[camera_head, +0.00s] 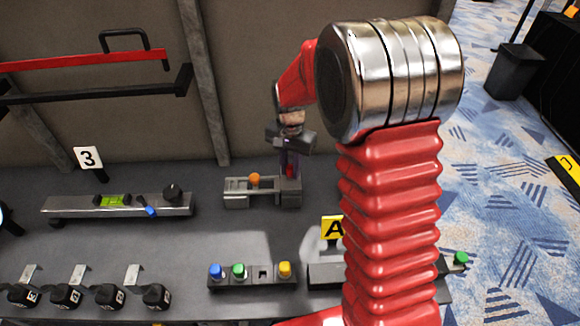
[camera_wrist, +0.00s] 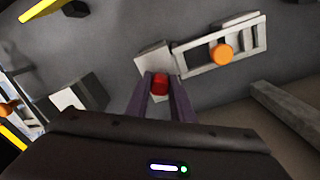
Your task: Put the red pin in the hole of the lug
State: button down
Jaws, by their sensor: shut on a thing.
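My gripper (camera_wrist: 160,78) has two purple fingers, shut on the red pin (camera_wrist: 159,87), whose red end shows between them in the wrist view. In the head view my gripper (camera_head: 289,160) points down with the pin (camera_head: 290,172) at its tips, over a grey block (camera_head: 290,192), which appears to be the lug. The block (camera_wrist: 153,58) shows just beyond the fingertips in the wrist view. Its hole is hidden, and I cannot tell whether the pin touches the block or is in it.
A grey slotted frame with an orange knob (camera_head: 254,180) adjoins the block on the left. A button box (camera_head: 252,276) and a yellow "A" sign (camera_head: 332,229) stand nearer. A grey bar with a green level (camera_head: 115,200) lies left. The wall (camera_head: 250,80) is close behind.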

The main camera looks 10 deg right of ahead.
jog(key=c, duration=1.5)
grip_release()
jog(key=shift+o, duration=0.3)
jog(key=o, duration=0.5)
jog(key=shift+c, duration=0.2)
jog(key=shift+r, duration=0.1)
jog(key=shift+r, duration=3.45)
